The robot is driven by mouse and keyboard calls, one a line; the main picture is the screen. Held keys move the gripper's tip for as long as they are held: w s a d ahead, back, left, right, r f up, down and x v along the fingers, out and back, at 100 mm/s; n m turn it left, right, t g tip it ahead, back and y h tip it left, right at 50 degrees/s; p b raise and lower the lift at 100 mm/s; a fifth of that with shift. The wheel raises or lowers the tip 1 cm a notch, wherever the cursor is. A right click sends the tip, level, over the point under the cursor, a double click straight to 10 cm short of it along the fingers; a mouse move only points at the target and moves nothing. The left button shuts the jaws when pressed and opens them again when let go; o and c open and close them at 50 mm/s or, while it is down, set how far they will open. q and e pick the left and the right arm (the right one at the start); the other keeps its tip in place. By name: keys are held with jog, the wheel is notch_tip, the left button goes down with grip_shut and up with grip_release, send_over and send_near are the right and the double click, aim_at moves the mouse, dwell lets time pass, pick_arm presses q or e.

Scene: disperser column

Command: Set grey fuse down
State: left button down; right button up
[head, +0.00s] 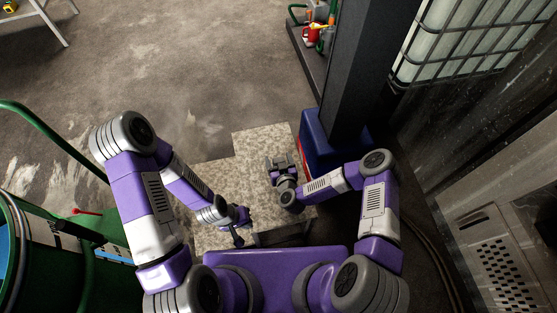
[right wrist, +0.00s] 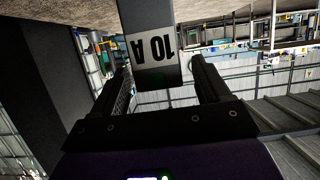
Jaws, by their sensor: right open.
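The grey fuse (right wrist: 150,50) shows in the right wrist view as a dark grey block with a white label reading "10 A", upside down in that picture. My right gripper (right wrist: 162,72) is open, with one finger on each side of the fuse. A gap shows between the fuse and the right-hand finger; contact on the left side is hard to judge. In the head view my right gripper (head: 281,162) is over the speckled pale surface (head: 252,152), and the fuse cannot be made out clearly there. My left gripper (head: 238,232) is low and nearer my body; its jaws are too small to read.
A dark pillar (head: 358,70) on a blue base (head: 325,148) stands close right of my right gripper. A green drum (head: 95,275) is at the lower left. A caged white tank (head: 450,40) is at the upper right. Open concrete floor lies at upper left.

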jog(key=shift+r, duration=0.3)
jog(key=s+d+r+m+g+p, duration=0.1)
jog(key=s+g, duration=0.3)
jog(key=s, duration=0.4)
jog(key=s+d+r+m+g+y+p, duration=0.1)
jog(key=s+d+g, duration=0.3)
jog(key=s, duration=0.4)
jog(key=s+d+r+m+g+p, duration=0.2)
jog(key=s+g, duration=0.3)
jog(key=s, duration=0.3)
jog(key=shift+d+r+m+y+p, duration=0.3)
jog(key=shift+r+m+p, duration=0.15)
jog(key=shift+r, duration=0.3)
